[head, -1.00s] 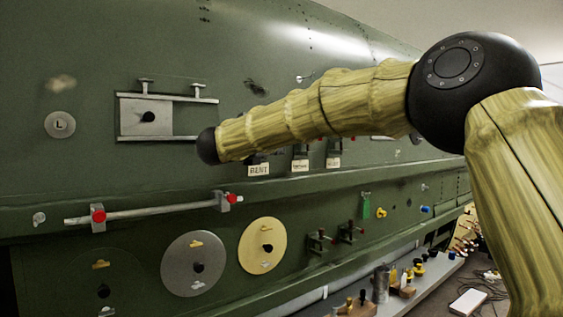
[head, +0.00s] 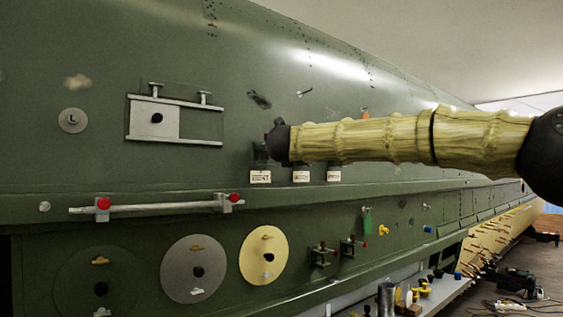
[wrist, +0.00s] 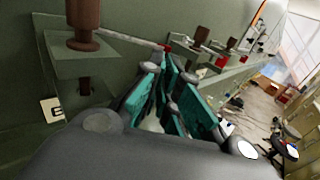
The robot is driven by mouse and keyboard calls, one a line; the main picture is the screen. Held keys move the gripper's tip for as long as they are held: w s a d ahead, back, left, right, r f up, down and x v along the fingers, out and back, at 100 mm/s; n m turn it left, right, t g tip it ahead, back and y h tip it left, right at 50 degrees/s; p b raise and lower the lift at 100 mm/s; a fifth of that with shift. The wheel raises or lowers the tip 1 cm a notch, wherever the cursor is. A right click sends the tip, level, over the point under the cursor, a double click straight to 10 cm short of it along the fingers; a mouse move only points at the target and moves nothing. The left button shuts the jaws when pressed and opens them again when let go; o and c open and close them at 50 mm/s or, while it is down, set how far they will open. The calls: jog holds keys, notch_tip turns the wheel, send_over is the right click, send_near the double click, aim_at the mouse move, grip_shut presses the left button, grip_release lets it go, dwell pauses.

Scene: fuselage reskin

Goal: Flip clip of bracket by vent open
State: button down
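Three small brackets with labels are in a row on the green fuselage wall. In the head view the dark end of my arm covers most of the left bracket, above its label (head: 260,177); the middle label (head: 301,176) and right label (head: 334,176) are clear. In the wrist view a bracket with a brown pin (wrist: 82,25) is close at the left, and two more brown pins (wrist: 201,36) stand farther back. A thin rod with a red tip (wrist: 165,47) points towards my gripper (wrist: 168,62). Its teal fingers are near the tip; contact and finger gap are unclear.
A rod with red-knobbed clamps (head: 160,207) runs along the wall below. Round discs (head: 264,255) and small red-knobbed fittings (head: 322,254) are lower. A sliding-plate frame (head: 155,118) is at the upper left. Bottles and tools stand on a shelf (head: 440,295) at the lower right.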

jog(key=s+a+b, duration=0.1)
jog(key=s+b, duration=0.4)
jog(key=s, duration=0.9)
dwell(0.4)
